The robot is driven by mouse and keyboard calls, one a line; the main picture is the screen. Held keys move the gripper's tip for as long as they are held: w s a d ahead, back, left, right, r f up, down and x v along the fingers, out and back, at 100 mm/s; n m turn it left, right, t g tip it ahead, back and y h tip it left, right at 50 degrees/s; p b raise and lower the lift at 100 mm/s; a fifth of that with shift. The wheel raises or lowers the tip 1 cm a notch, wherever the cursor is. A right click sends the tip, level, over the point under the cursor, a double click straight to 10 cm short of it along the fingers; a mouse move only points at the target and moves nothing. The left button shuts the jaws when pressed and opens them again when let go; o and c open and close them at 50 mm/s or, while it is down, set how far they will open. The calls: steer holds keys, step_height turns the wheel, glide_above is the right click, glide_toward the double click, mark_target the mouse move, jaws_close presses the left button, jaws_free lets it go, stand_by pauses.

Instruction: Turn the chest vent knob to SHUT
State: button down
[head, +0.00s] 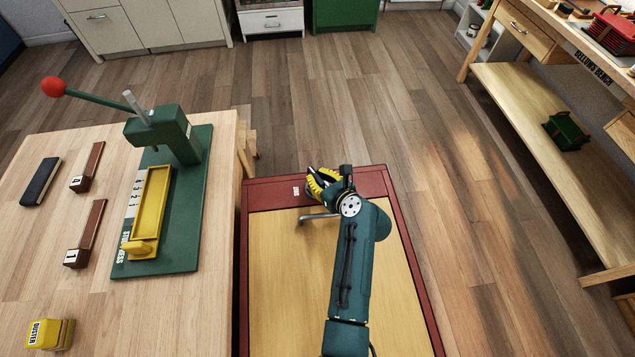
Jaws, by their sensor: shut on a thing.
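The chest (250,230) has a dark red frame and a pale wood panel. It stands right of the workbench, below the middle of the head view. My gripper (317,184), with yellow and black fingers, is at the chest's far edge, shut on the vent knob. The fingers and wrist hide the knob, so its pointing direction cannot be read. A small white label (296,190) lies on the red frame just left of the fingers; its lettering is too small to read surely. A grey metal handle (316,217) shows on the panel just nearer than the gripper.
The bellows bench (520,120) stands at right. Open floor lies between.

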steer(key=n+g+y+b, duration=0.1)
steer(key=n+b, duration=0.1)
steer(key=b, duration=0.2)
steer(key=f+n+g+y+b, duration=0.1)
steer(key=n+g+y+b, duration=0.1)
steer(key=b, duration=0.2)
steer(key=shift+f, duration=0.2)
steer(key=n+g+y+b, duration=0.1)
steer(key=b, duration=0.4)
steer(key=shift+n+g+b, duration=0.3)
steer(key=shift+g+b, duration=0.2)
steer(key=shift+b, duration=0.15)
steer(key=n+g+b, duration=0.1)
steer(key=b, duration=0.4)
steer(key=shift+r+y, duration=0.3)
steer(key=shift+y, duration=0.1)
steer(key=c, duration=1)
jaws_free()
steer(key=shift+a+r, duration=0.1)
steer(key=shift+r, duration=0.15)
